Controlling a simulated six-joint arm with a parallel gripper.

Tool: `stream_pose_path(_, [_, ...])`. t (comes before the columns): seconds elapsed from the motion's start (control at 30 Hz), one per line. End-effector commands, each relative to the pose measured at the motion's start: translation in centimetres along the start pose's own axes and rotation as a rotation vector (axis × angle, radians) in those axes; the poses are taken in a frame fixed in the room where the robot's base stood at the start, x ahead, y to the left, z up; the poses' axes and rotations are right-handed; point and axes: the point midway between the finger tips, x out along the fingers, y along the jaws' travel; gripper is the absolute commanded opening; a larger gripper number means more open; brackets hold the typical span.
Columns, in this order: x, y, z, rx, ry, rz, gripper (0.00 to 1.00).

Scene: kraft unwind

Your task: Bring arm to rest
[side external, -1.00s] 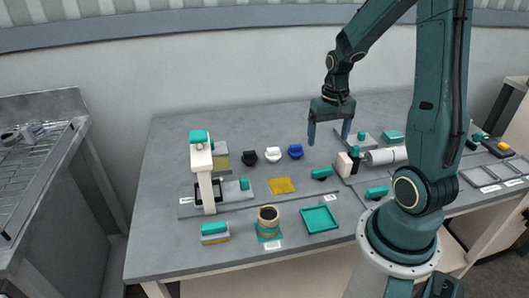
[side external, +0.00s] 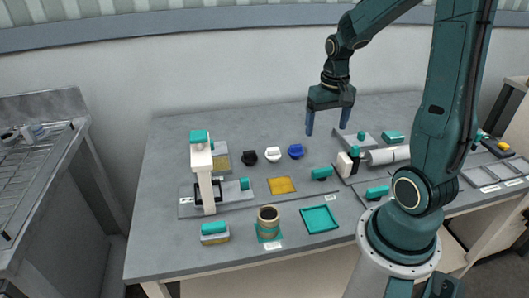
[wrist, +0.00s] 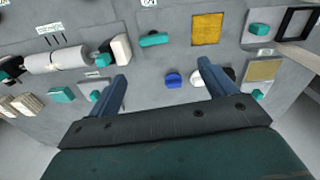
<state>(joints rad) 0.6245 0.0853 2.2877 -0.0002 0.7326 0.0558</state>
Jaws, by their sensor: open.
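My gripper (side external: 327,120) is open and empty, pointing down above the back part of the grey table (side external: 160,255). It hangs to the right of a blue knob-like piece (side external: 296,151) in the side view. In the wrist view my gripper (wrist: 165,85) shows two blue fingers spread wide, with nothing held between them. The blue piece (wrist: 173,80) shows on the table beyond the gap between the fingers, and a white piece is partly hidden by the right finger.
A white roll (side external: 388,155) lies in a holder at the right. A white upright device (side external: 203,175) stands at the left. Bare table lies behind the row of knobs.

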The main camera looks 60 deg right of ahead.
Motion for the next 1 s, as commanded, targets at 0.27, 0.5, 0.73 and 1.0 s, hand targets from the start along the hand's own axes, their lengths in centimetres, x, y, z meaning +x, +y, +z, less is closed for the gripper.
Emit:
stream_pose_path(0.27, [-4.3, -3.9, 2.5, -0.152, 0.105, -0.018, 0.84])
stream_pose_path(0.5, [-7.7, -6.7, 5.8, -0.296, 0.199, -0.046, 0.84])
stream_pose_path(0.73, [-10.3, -8.5, 9.5, -0.432, 0.289, -0.085, 0.84])
stream_pose_path(1.0, [-12.4, -9.5, 13.8, -0.579, 0.385, -0.140, 0.84])
